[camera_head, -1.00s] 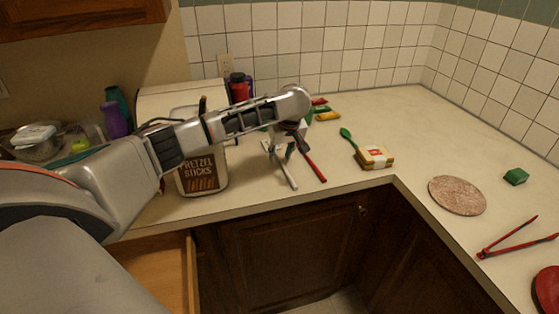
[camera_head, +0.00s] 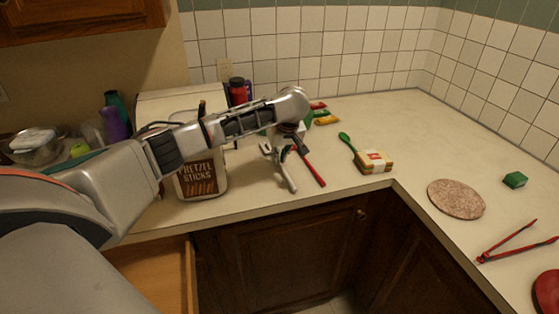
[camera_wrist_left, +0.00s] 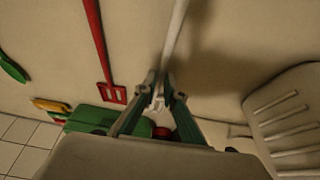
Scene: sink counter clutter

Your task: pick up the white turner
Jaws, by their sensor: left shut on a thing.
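The white turner (camera_head: 288,181) lies beside the red turner on the counter, in front of the backsplash. Its pale handle (camera_wrist_left: 177,35) runs up from between my fingertips in the left wrist view. My left gripper (camera_head: 282,158) comes down over it from above and is shut on it. The fingers also show in the left wrist view (camera_wrist_left: 159,92). The turner's head is mostly hidden behind the fingers and palm. My right gripper is in neither view.
A red turner (camera_head: 312,168) lies close on the right. The pretzel sticks container (camera_head: 198,174) stands close on the left. A green spoon (camera_head: 346,138), a sandwich-like stack (camera_head: 374,162) and a round board (camera_head: 456,199) lie further right. A drawer (camera_head: 155,275) is open below.

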